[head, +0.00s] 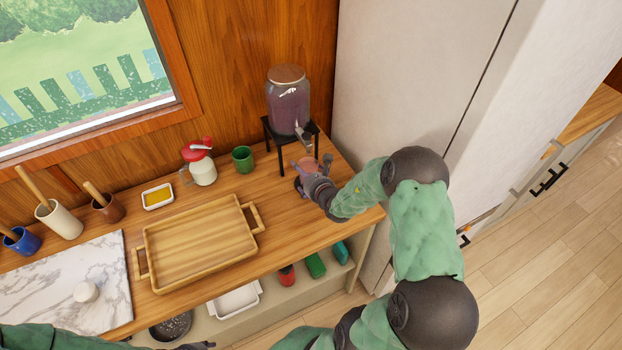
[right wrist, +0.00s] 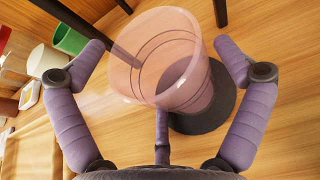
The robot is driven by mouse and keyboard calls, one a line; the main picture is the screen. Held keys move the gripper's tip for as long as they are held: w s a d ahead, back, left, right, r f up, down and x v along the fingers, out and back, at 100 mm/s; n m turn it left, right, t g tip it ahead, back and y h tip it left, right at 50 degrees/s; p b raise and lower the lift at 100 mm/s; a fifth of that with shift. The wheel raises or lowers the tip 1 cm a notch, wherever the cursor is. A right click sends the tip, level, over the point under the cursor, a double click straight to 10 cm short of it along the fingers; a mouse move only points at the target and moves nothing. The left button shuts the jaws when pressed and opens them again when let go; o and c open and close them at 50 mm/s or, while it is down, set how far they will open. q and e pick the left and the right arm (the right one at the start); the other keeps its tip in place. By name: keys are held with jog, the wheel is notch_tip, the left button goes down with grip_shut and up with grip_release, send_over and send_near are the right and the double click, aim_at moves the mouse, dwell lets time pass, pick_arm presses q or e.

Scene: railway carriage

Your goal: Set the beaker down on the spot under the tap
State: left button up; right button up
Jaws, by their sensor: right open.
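The beaker (right wrist: 165,55) is a clear, pink-tinted cup. In the right wrist view its base is over a dark round spot (right wrist: 224,108) on the wooden counter and seems to rest on it. In the head view the beaker (head: 308,163) is small and partly hidden by my right gripper (head: 313,179), below the tap (head: 303,136) of a purple-filled dispenser (head: 288,106). My right gripper's fingers (right wrist: 165,75) are spread, one on each side of the beaker, with visible gaps. My left gripper (head: 197,345) shows only as a dark tip at the bottom edge.
The dispenser stands on a black stand (head: 268,133) against the wall. A green cup (head: 243,159), a red-lidded jar (head: 202,168) and a wooden tray (head: 200,240) are to the left. A tall white cabinet (head: 410,80) rises close on the right.

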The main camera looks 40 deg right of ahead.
jog(key=p+v, duration=0.2)
jog(key=v, duration=1)
jog(key=shift+r, duration=0.1)
